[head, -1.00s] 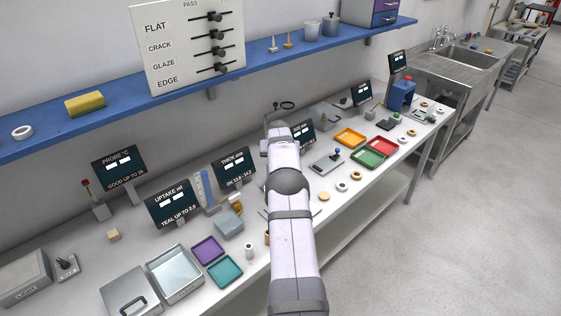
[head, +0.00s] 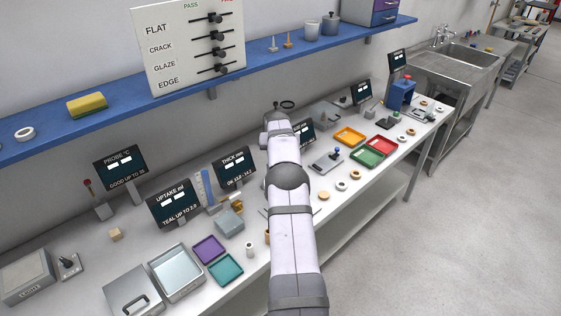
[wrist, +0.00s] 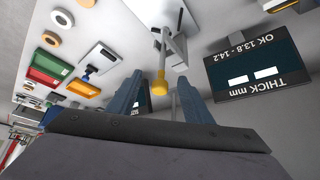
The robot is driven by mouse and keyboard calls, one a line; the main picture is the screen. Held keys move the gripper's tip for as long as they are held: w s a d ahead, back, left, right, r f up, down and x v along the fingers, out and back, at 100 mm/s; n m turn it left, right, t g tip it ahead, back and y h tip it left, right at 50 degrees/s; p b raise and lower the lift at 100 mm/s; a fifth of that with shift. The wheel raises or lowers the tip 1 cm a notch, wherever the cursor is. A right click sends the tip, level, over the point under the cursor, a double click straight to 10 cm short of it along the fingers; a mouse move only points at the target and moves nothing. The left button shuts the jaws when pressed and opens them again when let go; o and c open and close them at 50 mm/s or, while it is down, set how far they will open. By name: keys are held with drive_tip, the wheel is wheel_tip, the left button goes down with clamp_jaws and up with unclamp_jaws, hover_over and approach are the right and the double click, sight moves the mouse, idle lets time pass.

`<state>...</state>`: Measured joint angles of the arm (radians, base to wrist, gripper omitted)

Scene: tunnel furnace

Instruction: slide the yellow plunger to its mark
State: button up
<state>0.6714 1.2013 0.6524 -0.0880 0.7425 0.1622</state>
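The yellow plunger (wrist: 160,84) shows in the wrist view as a yellow knob on a grey rod, joined to a grey metal stand (wrist: 174,45). My gripper (wrist: 158,92) is open, with one dark blue finger on each side of the knob in the picture. I see a gap on both sides, and I cannot tell how deep the knob sits between the fingertips. In the head view my arm covers the gripper and this part of the bench. The mark cannot be made out.
The thickness display (wrist: 258,70) stands close on the right in the wrist view, and also shows in the head view (head: 234,168). Orange (head: 349,137), red (head: 384,144) and green trays (head: 368,159) lie farther along the bench. A blue shelf (head: 270,57) runs above.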

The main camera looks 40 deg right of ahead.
drive_tip(key=o, duration=0.5)
drive_tip(key=v, duration=0.7)
idle(0.5)
